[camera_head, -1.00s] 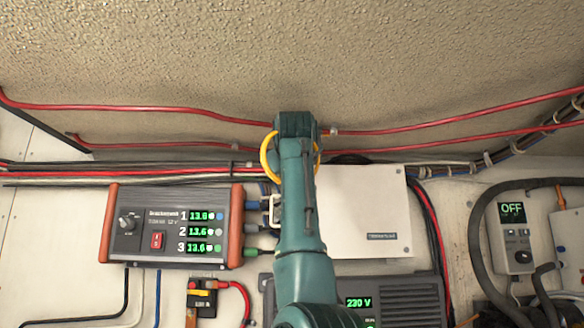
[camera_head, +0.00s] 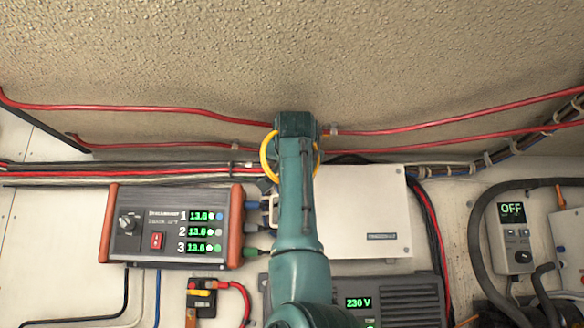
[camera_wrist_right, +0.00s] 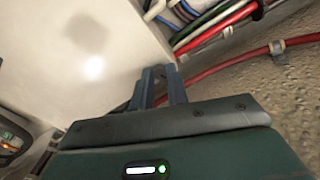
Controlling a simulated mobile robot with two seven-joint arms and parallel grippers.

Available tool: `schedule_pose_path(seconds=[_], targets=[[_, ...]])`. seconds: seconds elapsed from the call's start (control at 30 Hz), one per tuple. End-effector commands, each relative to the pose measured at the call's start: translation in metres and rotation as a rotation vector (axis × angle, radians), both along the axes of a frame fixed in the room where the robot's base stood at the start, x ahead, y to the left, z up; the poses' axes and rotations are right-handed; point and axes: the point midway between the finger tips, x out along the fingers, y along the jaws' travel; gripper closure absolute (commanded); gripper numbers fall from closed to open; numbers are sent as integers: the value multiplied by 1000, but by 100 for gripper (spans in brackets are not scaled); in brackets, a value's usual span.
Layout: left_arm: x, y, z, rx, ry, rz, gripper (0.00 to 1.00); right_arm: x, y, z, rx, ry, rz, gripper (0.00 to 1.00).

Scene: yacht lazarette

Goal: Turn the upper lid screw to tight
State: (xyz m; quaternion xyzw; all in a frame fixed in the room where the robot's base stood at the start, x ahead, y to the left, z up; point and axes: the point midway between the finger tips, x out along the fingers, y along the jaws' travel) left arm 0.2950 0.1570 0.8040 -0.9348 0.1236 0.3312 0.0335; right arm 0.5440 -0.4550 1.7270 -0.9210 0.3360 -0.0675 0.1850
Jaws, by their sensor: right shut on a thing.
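The white box with its lid (camera_head: 368,215) is on the wall in the middle of the head view, its left part hidden behind my right arm. My right gripper shows in the wrist view, its two dark fingers (camera_wrist_right: 160,76) upright at the edge of the white box (camera_wrist_right: 100,45). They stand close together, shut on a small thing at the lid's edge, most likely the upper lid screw. The screw itself is hidden by the fingers and, in the head view, by the arm. My left gripper is in neither view.
Red cables (camera_head: 440,122) run along the textured panel above the box. A charger with green displays (camera_head: 172,228) is at the left, an inverter (camera_head: 405,298) below. A yellow cable loop (camera_head: 267,157) shows beside my arm. A control unit reading OFF (camera_head: 514,235) hangs right.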

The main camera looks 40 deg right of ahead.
Motion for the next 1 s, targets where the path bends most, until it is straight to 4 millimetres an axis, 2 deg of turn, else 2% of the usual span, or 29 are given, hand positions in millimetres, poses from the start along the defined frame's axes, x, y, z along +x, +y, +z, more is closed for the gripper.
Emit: schedule_pose_path(seconds=[0.5, 1.0], targets=[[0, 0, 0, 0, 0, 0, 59, 0, 0, 0, 261, -219, -1, 100], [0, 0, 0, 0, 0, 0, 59, 0, 0, 0, 311, -261, -1, 100]])
